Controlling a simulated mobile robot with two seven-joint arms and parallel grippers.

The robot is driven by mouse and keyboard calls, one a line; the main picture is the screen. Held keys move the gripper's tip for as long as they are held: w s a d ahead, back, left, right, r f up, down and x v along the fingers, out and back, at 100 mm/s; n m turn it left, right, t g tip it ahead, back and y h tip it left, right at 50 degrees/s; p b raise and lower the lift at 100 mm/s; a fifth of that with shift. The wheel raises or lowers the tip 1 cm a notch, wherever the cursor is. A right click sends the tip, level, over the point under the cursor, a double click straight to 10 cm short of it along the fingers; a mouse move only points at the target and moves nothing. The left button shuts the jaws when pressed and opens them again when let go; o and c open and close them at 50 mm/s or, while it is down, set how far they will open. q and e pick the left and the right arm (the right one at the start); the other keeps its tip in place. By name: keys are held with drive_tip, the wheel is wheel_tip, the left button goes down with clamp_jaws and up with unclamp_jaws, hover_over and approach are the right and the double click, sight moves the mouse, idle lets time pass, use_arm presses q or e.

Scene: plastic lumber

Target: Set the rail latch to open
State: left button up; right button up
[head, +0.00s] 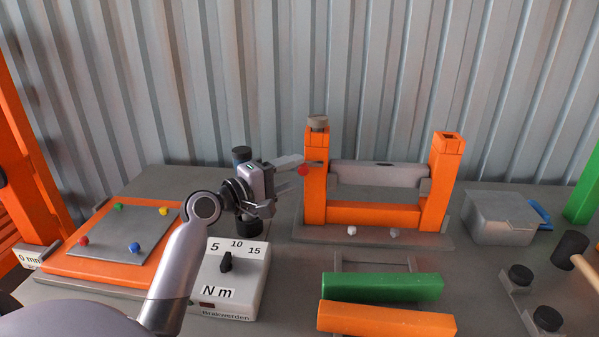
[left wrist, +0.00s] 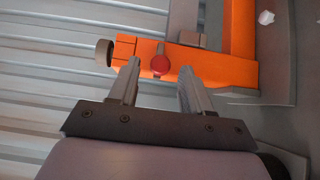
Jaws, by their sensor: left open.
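An orange frame (head: 314,195) stands on a grey plate at the back, with a grey rail (head: 380,175) between its two posts. A red knob (head: 303,170), apparently the rail latch, is on the left post; it also shows in the left wrist view (left wrist: 161,65). My left gripper (head: 296,173) is open and empty at the left side of this post. In the left wrist view its fingertips (left wrist: 160,70) lie either side of the red knob, apart from it. I cannot tell how deep the knob sits between them. My right gripper is not in view.
A torque box (head: 245,255) with a black dial stands below my left arm. An orange board with coloured knobs (head: 65,262) lies at left. Green (head: 382,287) and orange (head: 385,319) beams lie in front of the frame. A grey case (head: 498,219) stands at right.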

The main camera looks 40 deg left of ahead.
use_arm(q)
drive_tip(key=v, duration=0.4)
drive_tip(key=shift+s+a, duration=0.1)
drive_tip(key=shift+s, duration=0.15)
idle(0.4)
